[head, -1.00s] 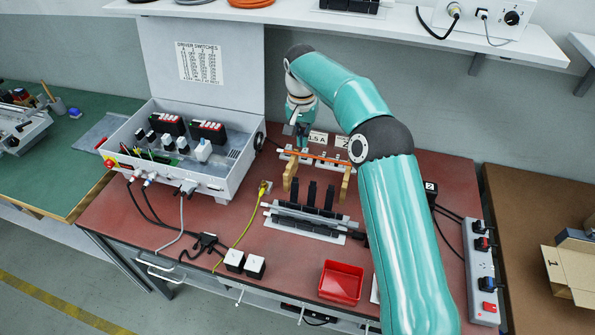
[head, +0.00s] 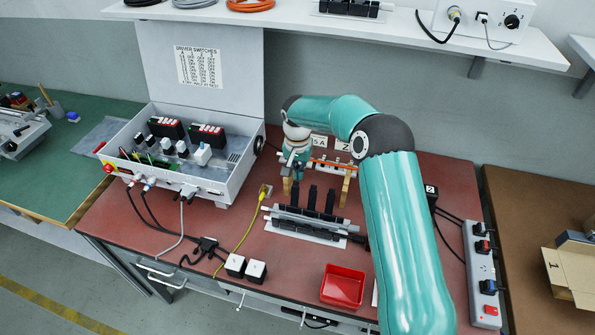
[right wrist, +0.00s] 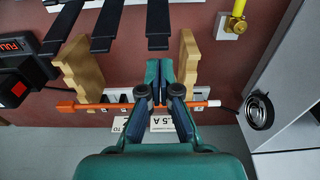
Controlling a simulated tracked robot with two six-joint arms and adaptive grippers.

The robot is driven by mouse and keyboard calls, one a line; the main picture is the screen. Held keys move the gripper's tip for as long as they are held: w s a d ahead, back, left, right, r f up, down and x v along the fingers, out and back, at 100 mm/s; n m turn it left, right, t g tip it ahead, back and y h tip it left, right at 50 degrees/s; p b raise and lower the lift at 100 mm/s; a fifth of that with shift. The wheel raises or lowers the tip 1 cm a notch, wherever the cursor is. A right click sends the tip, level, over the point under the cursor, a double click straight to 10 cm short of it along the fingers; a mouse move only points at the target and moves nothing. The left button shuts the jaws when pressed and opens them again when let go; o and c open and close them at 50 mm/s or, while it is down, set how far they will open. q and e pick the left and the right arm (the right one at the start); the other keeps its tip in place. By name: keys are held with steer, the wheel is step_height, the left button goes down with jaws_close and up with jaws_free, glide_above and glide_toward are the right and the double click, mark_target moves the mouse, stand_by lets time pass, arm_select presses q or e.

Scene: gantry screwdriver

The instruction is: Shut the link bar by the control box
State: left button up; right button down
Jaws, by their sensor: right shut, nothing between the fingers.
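The control box (head: 228,182) is a grey open box with its lid raised, on the red bench at left. To its right, an orange bar (head: 335,163) runs along a pale strip between two wooden posts; I take it for the link bar. In the right wrist view the orange bar (right wrist: 90,106) crosses behind my fingers, with a cross-piece at its left end and a white part at right. My right gripper (right wrist: 158,70) is shut and empty, its tips between the posts. It also shows in the head view (head: 291,172), near the left post; contact with the bar is unclear.
A wooden post (right wrist: 188,62) stands close right of the fingers, another (right wrist: 82,70) to their left. A black-finned rack (head: 305,222) lies in front. A yellow cable (head: 248,228) and red tray (head: 342,286) are nearer. A shelf (head: 380,25) overhangs behind.

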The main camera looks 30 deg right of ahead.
steer(key=shift+s+a+r, duration=0.15)
steer(key=shift+s+a, duration=0.25)
steer(key=shift+a, duration=0.05)
